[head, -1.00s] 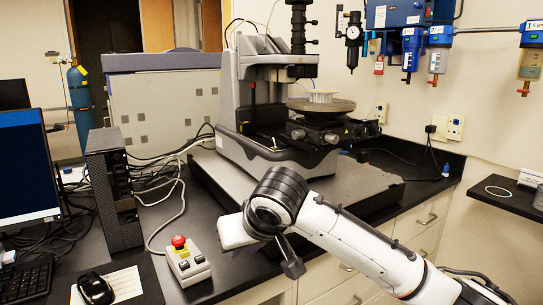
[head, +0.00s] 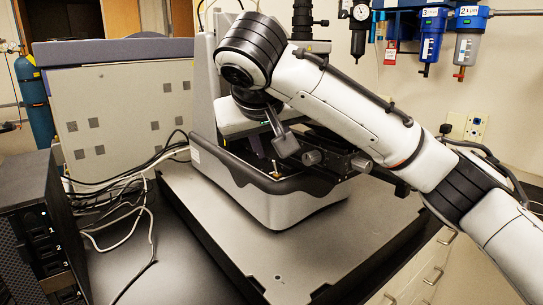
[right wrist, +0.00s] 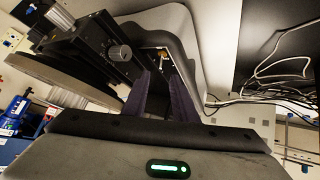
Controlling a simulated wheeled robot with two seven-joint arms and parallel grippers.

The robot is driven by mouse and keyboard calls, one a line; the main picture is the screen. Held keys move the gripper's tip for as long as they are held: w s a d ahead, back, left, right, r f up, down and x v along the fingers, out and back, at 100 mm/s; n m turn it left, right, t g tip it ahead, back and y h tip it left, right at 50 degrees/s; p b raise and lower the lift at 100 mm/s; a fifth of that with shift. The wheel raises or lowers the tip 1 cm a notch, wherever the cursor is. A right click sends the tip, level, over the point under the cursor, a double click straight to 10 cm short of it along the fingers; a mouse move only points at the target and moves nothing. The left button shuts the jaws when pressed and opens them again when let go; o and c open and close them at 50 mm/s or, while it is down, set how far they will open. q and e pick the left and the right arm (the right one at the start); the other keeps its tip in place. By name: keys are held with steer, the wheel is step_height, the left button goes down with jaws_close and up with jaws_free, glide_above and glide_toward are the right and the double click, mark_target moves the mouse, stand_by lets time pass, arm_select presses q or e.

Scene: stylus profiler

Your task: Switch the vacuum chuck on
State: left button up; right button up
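The stylus profiler (head: 300,205) stands on a grey slab. Inside its open base recess is a small toggle switch with a pale lever (head: 276,172), next to a brassy part. The toggle also shows in the right wrist view (right wrist: 161,60), beyond my fingertips and roughly in line with the gap between them. My right gripper (right wrist: 161,82) is open, with two dark fingers apart and nothing between them. The round chuck (right wrist: 75,85) shows edge-on at left in the right wrist view. My left gripper is out of view.
The stage knob (right wrist: 121,53) is left of the fingers. A black computer tower (head: 40,235) and loose cables (head: 125,205) lie left of the slab (head: 270,270). A large beige cabinet (head: 120,110) stands behind. Regulators (head: 430,45) hang on the wall. The slab's front is clear.

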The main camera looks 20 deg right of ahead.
mark_target(274, 162)
steer(key=x, duration=0.8)
steer(key=shift+f, duration=0.1)
steer(key=shift+c, duration=0.4)
jaws_close()
